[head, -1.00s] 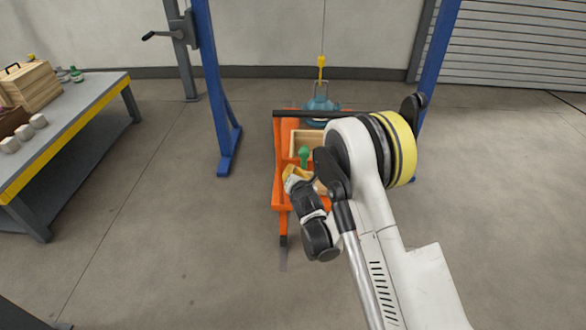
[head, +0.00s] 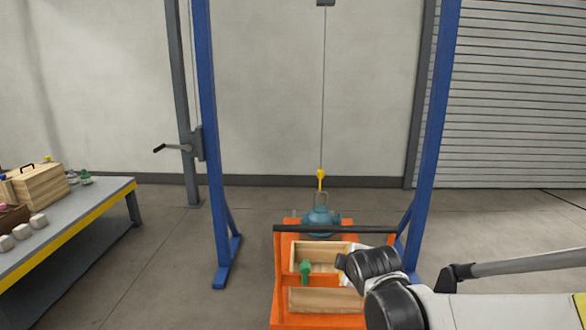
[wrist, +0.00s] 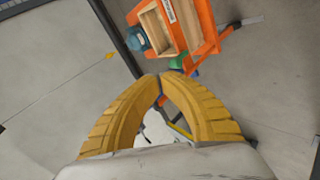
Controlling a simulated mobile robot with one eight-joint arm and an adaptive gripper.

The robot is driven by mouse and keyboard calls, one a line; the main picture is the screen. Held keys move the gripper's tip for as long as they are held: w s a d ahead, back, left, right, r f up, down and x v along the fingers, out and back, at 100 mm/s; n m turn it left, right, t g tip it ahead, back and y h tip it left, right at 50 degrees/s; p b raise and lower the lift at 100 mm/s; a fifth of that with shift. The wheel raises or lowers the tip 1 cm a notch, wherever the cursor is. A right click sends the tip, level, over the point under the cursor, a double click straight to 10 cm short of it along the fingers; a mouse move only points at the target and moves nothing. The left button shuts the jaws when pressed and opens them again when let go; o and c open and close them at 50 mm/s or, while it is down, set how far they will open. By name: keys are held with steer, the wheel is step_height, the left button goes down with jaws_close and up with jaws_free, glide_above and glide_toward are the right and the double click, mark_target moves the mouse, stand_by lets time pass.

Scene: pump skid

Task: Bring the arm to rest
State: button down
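In the wrist view, the two ribbed yellow fingers of my gripper (wrist: 160,78) curve in and meet at the tips, with nothing seen held between them. In the head view, my arm enters from the lower right, bent, with its dark wrist end over the right side of the orange cart (head: 283,300). The fingers are not clearly visible there. The cart also shows beyond the fingertips in the wrist view (wrist: 207,22).
On the cart are a teal pump (head: 321,222), a wooden box (head: 318,268) and a green object (head: 305,271). A yellow hook (head: 320,180) hangs above the pump. Blue posts (head: 213,150) flank the cart. A workbench (head: 95,212) stands left. Open floor lies between.

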steer(key=s+d+m+g, duration=0.1)
steer(key=s+d+m, duration=0.1)
steer(key=s+m, duration=0.5)
steer(key=s+d+m+g, duration=0.2)
steer(key=s+m, duration=0.6)
steer(key=s, duration=1.1)
steer(key=shift+s+d+r+g, duration=0.25)
steer(key=shift+s+d+g, duration=0.1)
steer(key=shift+d, duration=0.5)
